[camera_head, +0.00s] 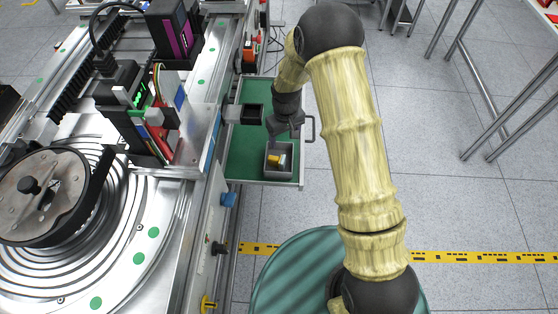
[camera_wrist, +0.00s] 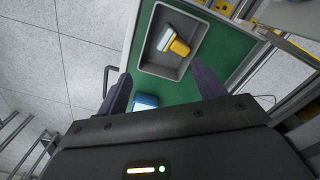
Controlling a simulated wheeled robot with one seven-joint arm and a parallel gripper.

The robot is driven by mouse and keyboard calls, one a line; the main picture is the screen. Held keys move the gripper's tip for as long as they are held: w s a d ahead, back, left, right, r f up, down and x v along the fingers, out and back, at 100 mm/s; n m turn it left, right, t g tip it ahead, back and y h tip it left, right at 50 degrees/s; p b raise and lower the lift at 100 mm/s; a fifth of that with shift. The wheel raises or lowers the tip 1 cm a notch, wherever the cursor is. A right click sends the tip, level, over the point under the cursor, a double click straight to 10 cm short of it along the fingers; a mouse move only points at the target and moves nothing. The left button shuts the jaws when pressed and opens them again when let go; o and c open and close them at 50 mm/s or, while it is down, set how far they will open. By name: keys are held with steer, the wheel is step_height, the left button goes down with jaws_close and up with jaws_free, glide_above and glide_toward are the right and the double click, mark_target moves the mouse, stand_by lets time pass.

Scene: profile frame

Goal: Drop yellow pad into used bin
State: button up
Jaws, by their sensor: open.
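The yellow pad (camera_wrist: 176,44) has a yellow grip and a pale blue-white face. It lies tilted inside a small grey bin (camera_wrist: 187,72), and it also shows in the head view (camera_head: 275,160). The bin (camera_head: 291,172) stands on the green floor of a pulled-out drawer; I see no label marking it as the used bin. My gripper (camera_head: 287,127) is above the drawer, beyond the bin in the head view.
A blue object (camera_wrist: 145,101) on the green drawer floor (camera_head: 250,145) is partly hidden by my gripper. A dark open box (camera_head: 252,114) sits at the drawer's left. The drawer handle (camera_head: 310,128) sticks out right. Machinery lines the left; open floor lies right.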

step_height(320, 180, up, 15)
stand_by(0.3)
stand_by(0.6)
steer(key=shift+s+r, duration=0.1)
steer(key=shift+r, duration=0.05)
steer(key=s+d+r+m+t+p, duration=0.1)
steer(key=s+d+r+m+p, duration=0.2)
steer(key=s+d+r, duration=0.3)
steer(key=s+d+r+m+t+p, duration=0.1)
steer(key=s+d+r+m+p, duration=0.2)
steer(key=s+d+r+p, duration=0.3)
steer(key=s+d+r, duration=0.1)
steer(key=s+d, duration=0.2)
steer(key=s, duration=0.3)
steer(key=shift+s+r+t, duration=0.2)
steer(key=shift+r+t, duration=0.1)
steer(key=shift+d, duration=0.1)
stand_by(1.1)
